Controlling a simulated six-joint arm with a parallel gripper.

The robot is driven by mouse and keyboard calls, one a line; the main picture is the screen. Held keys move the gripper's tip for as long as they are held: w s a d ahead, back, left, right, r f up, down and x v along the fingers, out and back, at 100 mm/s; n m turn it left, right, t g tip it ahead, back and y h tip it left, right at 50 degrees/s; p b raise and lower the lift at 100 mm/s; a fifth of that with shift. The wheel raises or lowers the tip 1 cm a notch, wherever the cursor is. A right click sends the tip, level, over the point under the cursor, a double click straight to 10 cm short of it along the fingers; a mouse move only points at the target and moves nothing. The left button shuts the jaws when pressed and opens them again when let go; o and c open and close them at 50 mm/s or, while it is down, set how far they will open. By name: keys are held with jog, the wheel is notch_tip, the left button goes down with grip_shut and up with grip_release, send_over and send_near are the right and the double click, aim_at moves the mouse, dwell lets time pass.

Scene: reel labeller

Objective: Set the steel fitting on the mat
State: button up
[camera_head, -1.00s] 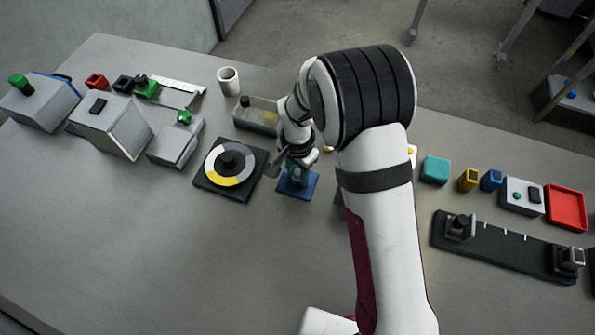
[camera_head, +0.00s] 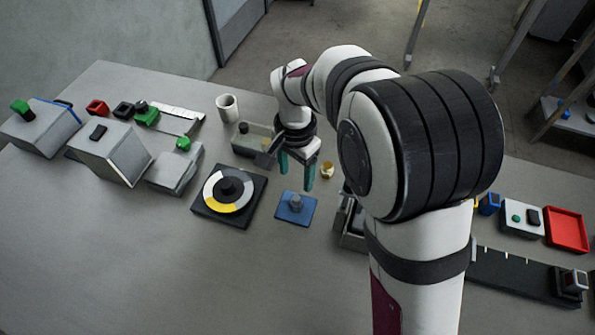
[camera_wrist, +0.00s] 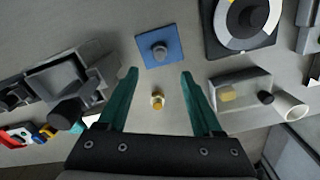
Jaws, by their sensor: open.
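The steel fitting (camera_head: 296,202) is a small grey piece standing on the blue square mat (camera_head: 284,214), near its middle. In the wrist view the fitting (camera_wrist: 159,50) stands on the mat (camera_wrist: 145,60) with blue showing all round it. My gripper (camera_head: 297,186) is raised behind the mat, its teal fingers apart and empty. In the wrist view my gripper (camera_wrist: 158,73) has its two fingers spread wide, with the mat ahead of them and apart from them.
A small brass-coloured piece (camera_head: 327,170) stands on the table by my gripper. A black dial base (camera_head: 207,207) is left of the mat, a clear-topped box (camera_head: 246,151) and a white cup (camera_head: 227,107) behind. A grey device (camera_head: 351,236) is right of the mat. Front table is clear.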

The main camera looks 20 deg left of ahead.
jog(key=s+d+r, duration=0.3)
jog(key=d+r, duration=0.3)
jog(key=d, duration=0.2)
jog(key=s+d+r+y, duration=0.1)
jog(key=s+d, duration=0.4)
jog(key=s, duration=0.4)
jog(key=s+d+r+m, duration=0.1)
jog(key=s+d, duration=0.5)
jog(key=s, duration=0.2)
jog(key=shift+s+d+r+y, duration=0.25)
jog(key=shift+s+d+y, duration=0.05)
jog(key=shift+s+y, duration=0.1)
